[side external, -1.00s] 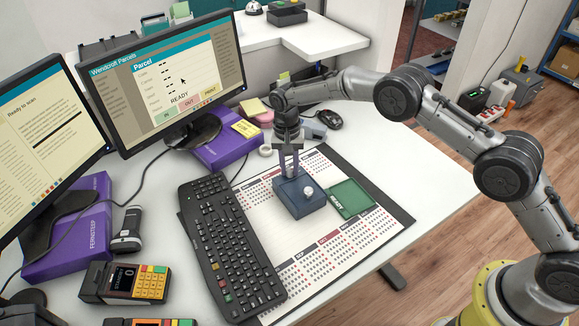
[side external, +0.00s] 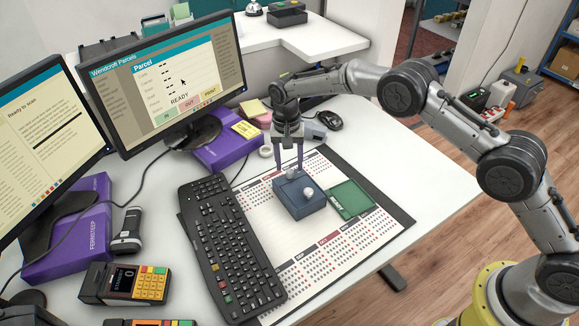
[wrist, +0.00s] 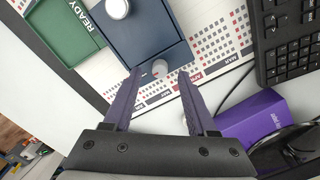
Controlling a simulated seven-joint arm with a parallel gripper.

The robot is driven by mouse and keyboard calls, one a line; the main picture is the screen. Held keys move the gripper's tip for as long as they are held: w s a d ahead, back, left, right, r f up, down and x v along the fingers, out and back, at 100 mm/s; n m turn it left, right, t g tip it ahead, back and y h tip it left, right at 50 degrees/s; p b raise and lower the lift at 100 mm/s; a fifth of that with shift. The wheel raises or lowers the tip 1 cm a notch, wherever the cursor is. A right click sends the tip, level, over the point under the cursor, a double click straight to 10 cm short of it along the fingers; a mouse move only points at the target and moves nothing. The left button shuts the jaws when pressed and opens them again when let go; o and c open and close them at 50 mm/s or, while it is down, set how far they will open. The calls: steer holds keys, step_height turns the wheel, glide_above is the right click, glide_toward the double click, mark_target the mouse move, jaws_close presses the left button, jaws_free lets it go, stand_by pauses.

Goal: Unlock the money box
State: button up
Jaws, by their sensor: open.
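The money box (side external: 299,194) is a dark blue box on the calendar desk mat, with a pale round knob (side external: 308,193) on its top. In the wrist view the box (wrist: 150,38) shows at the top centre, with the white knob (wrist: 117,8) and a smaller grey knob with a red mark (wrist: 159,67) near its edge. My gripper (side external: 288,170) points down at the box's far edge. In the wrist view its purple fingers (wrist: 160,73) are apart, on either side of the small knob and not touching it.
A green tray marked READY (side external: 350,198) lies right of the box. A black keyboard (side external: 230,245) lies to the left. The mat's front part is clear.

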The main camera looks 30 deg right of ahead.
mark_target(288, 170)
step_height(288, 170, up, 12)
steer(key=shift+w+a+f, duration=0.15)
steer(key=shift+a+f, duration=0.05)
steer(key=shift+d, duration=0.1)
stand_by(0.3)
